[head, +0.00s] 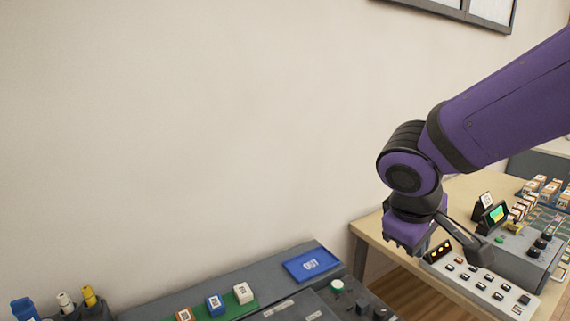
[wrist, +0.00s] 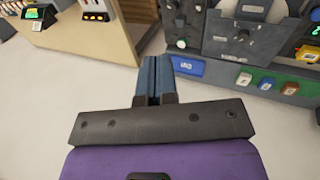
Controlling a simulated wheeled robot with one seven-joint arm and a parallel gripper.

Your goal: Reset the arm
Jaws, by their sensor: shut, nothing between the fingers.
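My purple arm reaches in from the right in the head view and bends down at a black joint. My gripper (wrist: 153,78) shows in the wrist view, with its two blue-grey fingers shut together and nothing between them. In the head view the wrist hangs in front of the wooden table (head: 385,243), and the fingertips are hard to make out.
The wooden table at right bears a button panel (head: 485,289) and a small screen (head: 497,213). Floor between them is clear.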

